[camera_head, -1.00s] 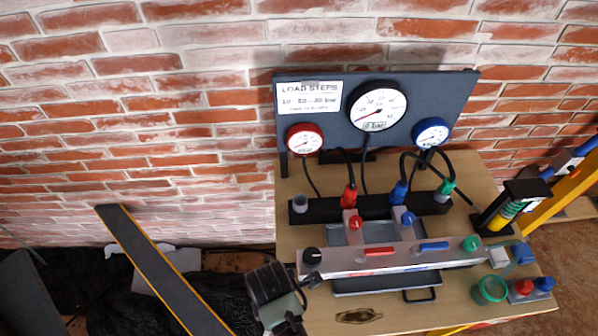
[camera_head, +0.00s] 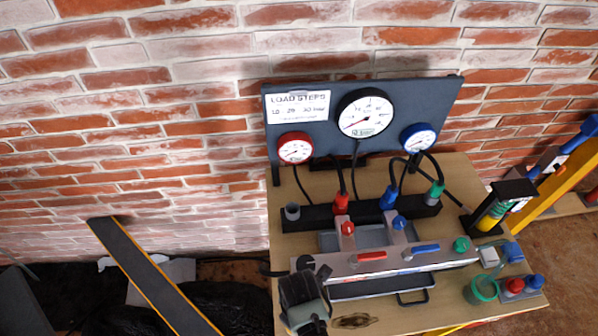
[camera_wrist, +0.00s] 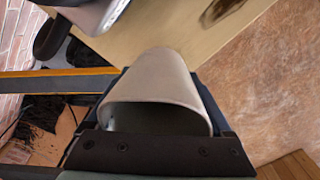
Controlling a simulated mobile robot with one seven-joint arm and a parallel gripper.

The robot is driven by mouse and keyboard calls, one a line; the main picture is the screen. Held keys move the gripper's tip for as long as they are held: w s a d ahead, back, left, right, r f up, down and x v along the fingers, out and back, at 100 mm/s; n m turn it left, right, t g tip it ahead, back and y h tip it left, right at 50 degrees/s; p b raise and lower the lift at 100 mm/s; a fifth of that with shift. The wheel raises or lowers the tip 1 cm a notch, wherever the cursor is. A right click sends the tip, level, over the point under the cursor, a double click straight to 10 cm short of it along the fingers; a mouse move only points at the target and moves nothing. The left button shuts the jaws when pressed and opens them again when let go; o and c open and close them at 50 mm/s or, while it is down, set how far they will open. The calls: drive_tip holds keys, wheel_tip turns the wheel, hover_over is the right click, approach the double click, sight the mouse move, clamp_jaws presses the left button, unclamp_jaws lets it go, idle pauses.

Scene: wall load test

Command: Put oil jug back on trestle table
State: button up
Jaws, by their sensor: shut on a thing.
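The trestle table (camera_head: 375,322) has a pale wooden top and stands against the brick wall. My gripper (camera_wrist: 160,85) is shut on a smooth grey-beige rounded thing, which I take to be the oil jug (camera_wrist: 158,75). It fills the space between the dark fingers in the wrist view, and its lower part is hidden by the gripper body. In the head view my gripper (camera_head: 303,290) is at the table's front left corner, and I cannot make out the jug clearly there. The table top (camera_wrist: 160,35) also shows just beyond the jug in the wrist view.
A grey gauge board (camera_head: 330,148) stands at the table's back. A valve manifold (camera_head: 390,262) and black block (camera_head: 330,218) crowd the middle. A green cup (camera_head: 481,290) is at the front right. A dark orange-edged beam (camera_head: 150,275) leans at left. A dark stain (camera_head: 355,321) marks the front.

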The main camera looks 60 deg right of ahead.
drive_tip(key=shift+f, duration=1.8)
drive_tip(key=shift+f, duration=0.15)
drive_tip(key=o, duration=1.2)
drive_tip(key=shift+o, duration=0.2)
wheel_tip(320, 180, up, 12)
drive_tip(key=shift+r+p, duration=0.2)
drive_tip(key=shift+p, duration=0.1)
